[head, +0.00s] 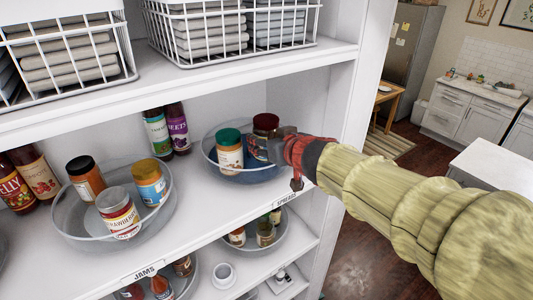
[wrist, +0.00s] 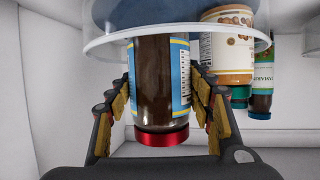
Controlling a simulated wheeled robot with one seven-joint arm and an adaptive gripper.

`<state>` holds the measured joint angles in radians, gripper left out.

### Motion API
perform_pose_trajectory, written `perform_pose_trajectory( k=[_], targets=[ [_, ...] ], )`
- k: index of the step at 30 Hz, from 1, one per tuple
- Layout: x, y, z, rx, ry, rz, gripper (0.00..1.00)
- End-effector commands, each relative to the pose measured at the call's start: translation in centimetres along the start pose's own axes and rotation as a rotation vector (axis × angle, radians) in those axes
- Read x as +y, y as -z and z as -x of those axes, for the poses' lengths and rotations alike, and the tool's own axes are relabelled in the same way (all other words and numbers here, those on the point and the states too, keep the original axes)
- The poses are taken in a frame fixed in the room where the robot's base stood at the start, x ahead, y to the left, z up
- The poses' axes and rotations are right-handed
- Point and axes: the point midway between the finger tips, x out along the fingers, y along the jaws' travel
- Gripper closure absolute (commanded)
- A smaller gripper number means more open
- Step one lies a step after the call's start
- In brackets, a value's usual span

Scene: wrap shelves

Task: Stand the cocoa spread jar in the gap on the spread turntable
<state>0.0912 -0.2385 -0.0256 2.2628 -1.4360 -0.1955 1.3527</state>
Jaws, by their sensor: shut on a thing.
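The cocoa spread jar (head: 262,137) is dark brown with a dark red lid and a blue-edged label. My gripper (head: 284,142) is shut on it from the right side in the head view. The wrist view is upside down, and there the jar (wrist: 158,85) stands between the two fingers (wrist: 160,98), red lid at the bottom. The spread turntable (head: 245,174) has a blue floor and a clear rim. The jar is upright within its right part, beside a green-lidded jar (head: 230,152). I cannot tell whether the jar's base touches the floor.
A clear jam turntable (head: 68,226) with several jars stands to the left on the same shelf. Two bottles (head: 156,132) stand behind, between the turntables. The shelf's right side wall (head: 317,103) is close to my arm. Wire baskets (head: 235,35) sit above.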

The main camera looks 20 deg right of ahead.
Motion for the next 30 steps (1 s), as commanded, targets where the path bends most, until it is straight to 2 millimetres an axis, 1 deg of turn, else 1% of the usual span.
perform_pose_trajectory(
  k=[2,9,12,20,25,26,30],
  targets=[
    [0.0,-0.2,-0.1,0.004,0.0,0.0,1.0],
    [0.0,-2.7,-1.1,0.002,0.0,0.0,1.0],
    [0.0,-3.3,-1.4,0.003,0.0,0.0,1.0],
    [0.0,-3.1,-1.3,0.003,0.0,0.001,1.0],
    [0.0,-3.5,-1.5,0.003,0.0,0.001,1.0],
    [0.0,-3.6,-1.5,-0.001,0.0,0.0,0.47],
    [0.0,-3.6,-1.5,-0.001,0.0,0.0,0.39]
  ],
)
